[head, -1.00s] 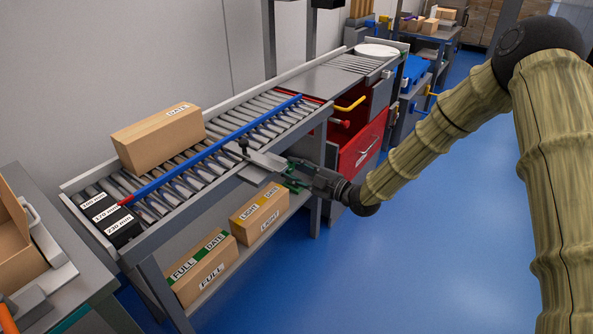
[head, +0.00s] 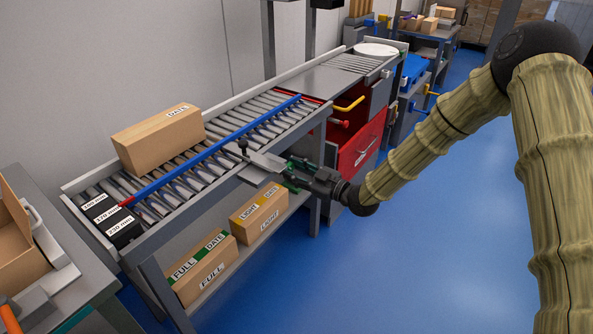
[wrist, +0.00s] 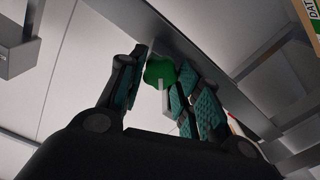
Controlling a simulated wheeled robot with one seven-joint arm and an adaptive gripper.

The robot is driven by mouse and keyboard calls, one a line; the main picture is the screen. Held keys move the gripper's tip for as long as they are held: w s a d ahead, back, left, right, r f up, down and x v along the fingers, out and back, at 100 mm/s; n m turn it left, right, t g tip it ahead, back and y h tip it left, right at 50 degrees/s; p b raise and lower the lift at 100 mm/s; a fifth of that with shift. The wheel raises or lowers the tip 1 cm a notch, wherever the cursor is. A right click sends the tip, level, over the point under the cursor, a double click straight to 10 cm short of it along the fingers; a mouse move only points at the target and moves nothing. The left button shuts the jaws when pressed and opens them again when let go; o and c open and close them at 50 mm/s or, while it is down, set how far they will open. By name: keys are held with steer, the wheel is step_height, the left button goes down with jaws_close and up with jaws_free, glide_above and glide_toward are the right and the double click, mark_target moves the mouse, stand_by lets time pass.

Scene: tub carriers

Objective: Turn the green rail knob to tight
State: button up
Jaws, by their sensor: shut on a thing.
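The green rail knob (wrist: 160,70) shows in the wrist view between the teal pads of my gripper (wrist: 163,88), under a grey beam. A pale pointer or tab sticks out below the knob. My gripper is shut on the knob. In the head view my gripper (head: 292,173) is at the front edge of the roller conveyor (head: 212,186), and the knob is largely hidden there. The blue guide rail (head: 215,150) runs along the rollers. Whether the knob stands at tight cannot be read.
A cardboard box (head: 160,142) sits on the rollers behind the blue rail. Black blocks with millimetre labels (head: 112,220) lie at the near end. Two boxes stand on the shelf below. An open red drawer (head: 362,145) is right of my gripper. The blue floor at right is clear.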

steer(key=shift+a, duration=0.1)
steer(key=o, duration=1)
steer(key=shift+f, duration=0.1)
steer(key=shift+s, duration=0.1)
steer(key=shift+v, duration=6.05)
